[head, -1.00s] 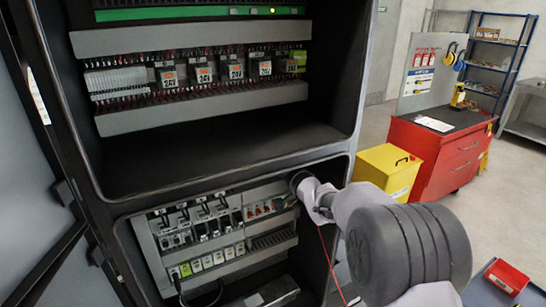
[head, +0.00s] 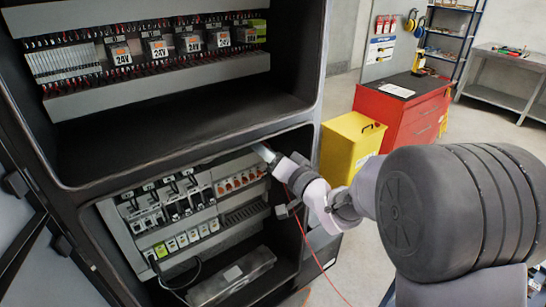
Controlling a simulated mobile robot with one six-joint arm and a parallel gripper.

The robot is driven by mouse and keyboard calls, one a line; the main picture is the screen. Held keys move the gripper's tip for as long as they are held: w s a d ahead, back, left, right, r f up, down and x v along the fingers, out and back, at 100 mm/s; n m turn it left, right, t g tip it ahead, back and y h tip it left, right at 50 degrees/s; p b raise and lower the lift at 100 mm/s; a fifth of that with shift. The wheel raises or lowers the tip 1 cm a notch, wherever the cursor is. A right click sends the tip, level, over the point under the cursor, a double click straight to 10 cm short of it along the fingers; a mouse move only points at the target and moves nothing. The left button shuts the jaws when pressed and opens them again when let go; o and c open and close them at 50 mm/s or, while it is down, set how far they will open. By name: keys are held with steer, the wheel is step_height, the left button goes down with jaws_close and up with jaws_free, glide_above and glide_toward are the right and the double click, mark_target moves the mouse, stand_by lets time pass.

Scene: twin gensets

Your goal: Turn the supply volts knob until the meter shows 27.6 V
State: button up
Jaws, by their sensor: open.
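My gripper (head: 264,152) reaches into the lower bay of the open cabinet, at its upper right, beside the row of orange-marked parts. It is open, and I see nothing held in it. Its fingertips are small and dark here, and I cannot tell whether they touch anything. I cannot make out the supply volts knob or a meter reading in the head view. A grey box (head: 232,277) with a pale label lies on the floor of the lower bay; I cannot tell whether it is the supply.
Breakers and relays fill the lower panel (head: 160,250). A row of 24V modules (head: 158,50) is in the upper bay. A thin red cable (head: 318,255) hangs below my wrist. A yellow bin (head: 345,145) and red cabinet (head: 395,125) stand to the right, beyond open floor.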

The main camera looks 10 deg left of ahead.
steer(key=v, duration=0.3)
steer(key=shift+s+d, duration=0.15)
steer(key=shift+s, duration=0.05)
